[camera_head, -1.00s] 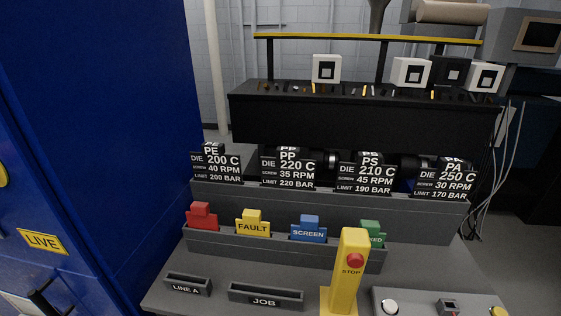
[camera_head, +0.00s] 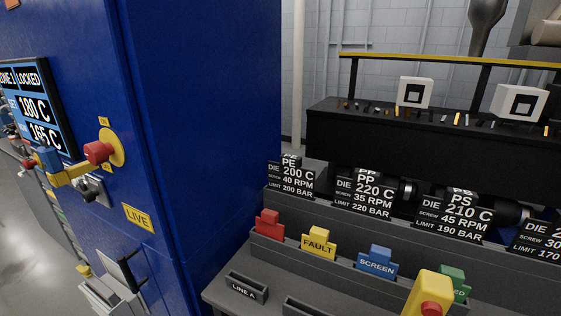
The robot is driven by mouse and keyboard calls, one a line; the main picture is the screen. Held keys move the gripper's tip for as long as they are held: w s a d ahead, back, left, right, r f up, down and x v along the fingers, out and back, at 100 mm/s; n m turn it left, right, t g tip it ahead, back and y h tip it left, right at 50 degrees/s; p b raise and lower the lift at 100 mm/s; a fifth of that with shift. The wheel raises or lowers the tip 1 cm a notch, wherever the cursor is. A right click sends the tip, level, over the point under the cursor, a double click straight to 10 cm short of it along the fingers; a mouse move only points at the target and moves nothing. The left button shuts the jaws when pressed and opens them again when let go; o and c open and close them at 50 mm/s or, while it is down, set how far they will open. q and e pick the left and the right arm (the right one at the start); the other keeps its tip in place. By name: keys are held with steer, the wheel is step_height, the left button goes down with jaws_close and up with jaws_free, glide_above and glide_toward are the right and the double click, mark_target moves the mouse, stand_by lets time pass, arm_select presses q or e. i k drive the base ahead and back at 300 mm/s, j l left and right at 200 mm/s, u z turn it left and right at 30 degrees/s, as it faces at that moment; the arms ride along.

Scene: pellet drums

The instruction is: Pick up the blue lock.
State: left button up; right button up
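A small blue block that looks like the blue lock (camera_head: 48,158) is at the left, at the end of a yellow hasp or bar (camera_head: 72,174) in front of the blue cabinet (camera_head: 210,130). It is small, and I cannot tell exactly how it is attached. A red rotary switch (camera_head: 98,152) on a yellow plate sits just right of it. Neither of my grippers is in view.
A display (camera_head: 35,105) reads "LOCKED". A box with a black handle (camera_head: 128,268) is low on the cabinet. On the right, a grey rack (camera_head: 300,258) holds coloured tags, including a blue SCREEN tag (camera_head: 377,262). A yellow STOP post (camera_head: 425,295) stands in front.

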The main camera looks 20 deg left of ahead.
mark_target(51, 162)
steer(key=u, duration=2)
steer(key=z, duration=0.45)
steer(key=k+z, duration=0.1)
steer(key=z, duration=0.75)
steer(key=k+l+z, duration=0.1)
steer(key=z, duration=0.35)
steer(key=u, duration=1.75)
